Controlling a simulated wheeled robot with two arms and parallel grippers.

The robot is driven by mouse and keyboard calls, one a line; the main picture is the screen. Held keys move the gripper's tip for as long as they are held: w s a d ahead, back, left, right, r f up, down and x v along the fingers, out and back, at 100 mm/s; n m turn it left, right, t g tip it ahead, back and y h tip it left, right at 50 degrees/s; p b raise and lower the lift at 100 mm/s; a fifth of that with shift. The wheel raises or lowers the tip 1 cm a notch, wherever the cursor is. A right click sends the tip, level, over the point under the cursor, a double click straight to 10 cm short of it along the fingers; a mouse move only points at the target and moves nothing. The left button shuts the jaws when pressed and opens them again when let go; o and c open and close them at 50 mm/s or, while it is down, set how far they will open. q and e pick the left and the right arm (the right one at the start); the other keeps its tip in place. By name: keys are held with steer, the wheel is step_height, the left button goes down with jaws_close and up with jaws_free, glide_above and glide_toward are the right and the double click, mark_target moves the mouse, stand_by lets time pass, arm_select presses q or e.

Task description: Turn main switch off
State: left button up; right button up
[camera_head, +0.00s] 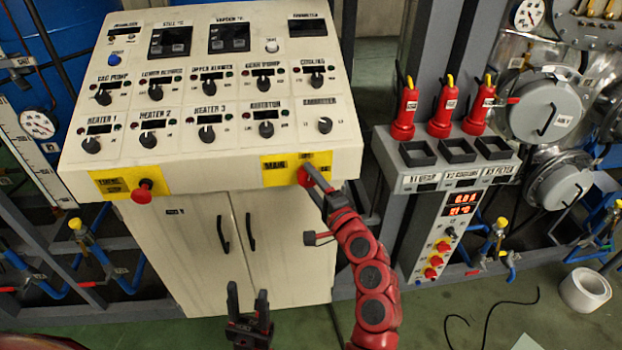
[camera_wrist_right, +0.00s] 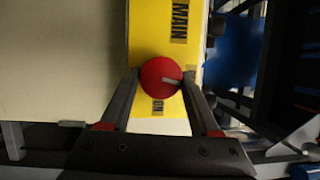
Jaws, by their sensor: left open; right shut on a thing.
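The main switch is a round red knob (camera_wrist_right: 160,77) with a pale grey pointer mark, set on a yellow plate (camera_wrist_right: 150,30) labelled MAIN. In the head view the yellow MAIN plate (camera_head: 318,160) is at the right end of the console's front edge. My right gripper (camera_head: 308,178) reaches up to the knob there. In the right wrist view its fingers (camera_wrist_right: 160,82) stand on both sides of the red knob, shut on it. The pointer mark points to the right in that view. My left gripper (camera_head: 248,298) is open and empty, in front of the cabinet doors.
The cream console (camera_head: 215,170) carries several black knobs and displays. A red button (camera_head: 142,190) sits on another yellow plate at its left. A grey stand (camera_head: 455,180) with several red-bodied tools is at the right. A white roll (camera_head: 585,290) and black cables lie on the floor.

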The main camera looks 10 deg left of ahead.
steer(key=shift+n+g+h, duration=0.3)
steer(key=shift+n+g, duration=0.1)
steer(key=shift+n, duration=0.7)
steer(key=o, duration=1.4)
steer(key=shift+c, duration=0.2)
steer(key=p+v, duration=0.3)
steer(key=v, duration=1.4)
steer(key=shift+s, duration=0.25)
